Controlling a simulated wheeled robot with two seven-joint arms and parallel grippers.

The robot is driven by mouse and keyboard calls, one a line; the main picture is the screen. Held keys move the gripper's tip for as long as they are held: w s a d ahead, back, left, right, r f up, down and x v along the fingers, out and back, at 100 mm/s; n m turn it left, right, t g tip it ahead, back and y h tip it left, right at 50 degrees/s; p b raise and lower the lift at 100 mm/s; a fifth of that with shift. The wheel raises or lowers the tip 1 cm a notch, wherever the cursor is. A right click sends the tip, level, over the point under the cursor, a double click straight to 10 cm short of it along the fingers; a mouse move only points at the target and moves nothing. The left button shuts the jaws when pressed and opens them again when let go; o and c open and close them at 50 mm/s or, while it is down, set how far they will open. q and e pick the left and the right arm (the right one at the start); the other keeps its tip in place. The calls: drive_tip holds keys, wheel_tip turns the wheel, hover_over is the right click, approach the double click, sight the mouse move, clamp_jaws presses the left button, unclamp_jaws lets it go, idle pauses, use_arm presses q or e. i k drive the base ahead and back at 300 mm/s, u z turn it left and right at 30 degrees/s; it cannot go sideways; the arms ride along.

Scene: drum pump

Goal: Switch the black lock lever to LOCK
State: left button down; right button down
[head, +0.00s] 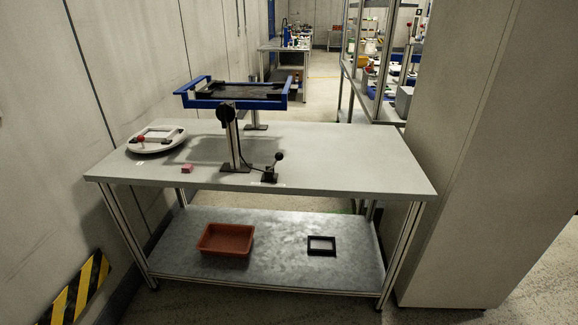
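The black lock lever (276,168) stands on the grey table top near its front edge, right of the middle. It has a round black knob on top and leans slightly to the right. A thin dark cable runs from its base to the post of the blue-framed stand (233,145). Small pale labels lie by the lever base, but their text is too small to read, so I cannot tell which setting it is on. Neither of my grippers shows in the head view.
The stand carries a blue frame (205,104) with a dark tray. The table's right side (370,165) is clear. A red-brown bin (225,240) and black frame (321,253) sit on the lower shelf.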

sight(279, 157)
drive_tip(key=u, duration=0.35)
drive_tip(key=i, duration=0.9)
drive_tip(key=u, duration=0.65)
